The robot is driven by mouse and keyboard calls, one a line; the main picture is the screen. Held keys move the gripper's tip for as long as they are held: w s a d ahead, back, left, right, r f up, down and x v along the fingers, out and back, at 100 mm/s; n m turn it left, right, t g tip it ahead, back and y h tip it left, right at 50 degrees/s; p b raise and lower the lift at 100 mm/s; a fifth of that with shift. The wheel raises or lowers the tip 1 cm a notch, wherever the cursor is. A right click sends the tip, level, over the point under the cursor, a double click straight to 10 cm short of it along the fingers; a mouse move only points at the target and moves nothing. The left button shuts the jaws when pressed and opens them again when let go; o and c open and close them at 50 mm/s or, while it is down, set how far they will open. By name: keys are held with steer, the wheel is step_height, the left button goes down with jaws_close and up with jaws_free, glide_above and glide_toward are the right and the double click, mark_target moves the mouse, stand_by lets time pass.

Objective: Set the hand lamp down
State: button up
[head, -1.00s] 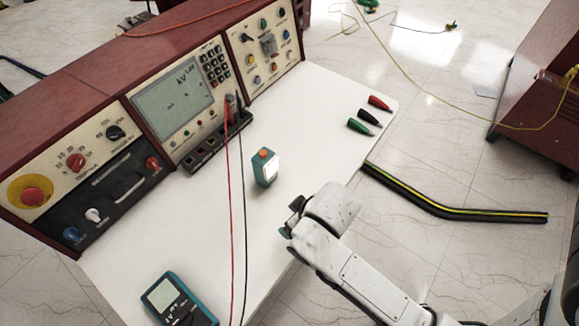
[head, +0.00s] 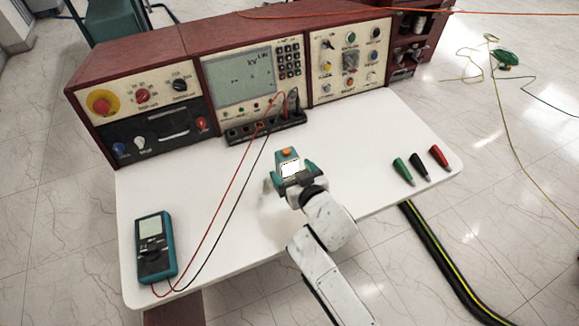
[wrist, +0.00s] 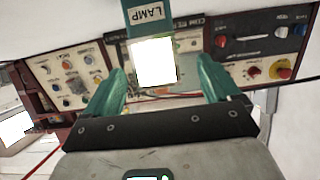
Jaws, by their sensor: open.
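The hand lamp (head: 288,156) is a small teal box with an orange top and a lit white face. It appears upright on the white worktop (head: 350,140), its lower part hidden behind my gripper. In the wrist view the lamp's lit face (wrist: 154,62) and its LAMP label show upside down, between and just beyond the fingers. My gripper (head: 289,179) is right at the lamp on its near side. Its teal fingers (wrist: 162,75) are spread apart, with a visible gap on each side of the lit face.
A control console (head: 235,75) runs along the back. A multimeter (head: 155,246) lies at the left, with red and black leads crossing the worktop left of the lamp. Green, black and red clips (head: 420,166) lie at the right. The worktop between lamp and clips is clear.

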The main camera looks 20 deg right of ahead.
mark_target(288, 156)
steer(key=shift+d+x, duration=0.15)
steer(key=shift+x, duration=1.4)
steer(key=shift+d+x, duration=0.1)
steer(key=shift+x, duration=1.45)
steer(key=shift+f, duration=0.15)
steer(key=c, duration=1.3)
steer(key=shift+r, duration=0.55)
step_height(288, 156, up, 3)
steer(key=shift+f, duration=0.25)
steer(key=s+r, duration=0.2)
steer(key=s+a+r, duration=0.1)
steer(key=s+r, duration=0.1)
steer(key=shift+s+a+r+p, duration=0.15)
steer(key=shift+r+p, duration=0.2)
steer(key=s+a+r, duration=0.2)
steer(key=s+r, duration=0.2)
steer(key=s, duration=0.5)
steer(key=shift+s+a+r+b, duration=0.15)
steer(key=shift+a+r+b, duration=0.15)
steer(key=shift+r+b, duration=0.15)
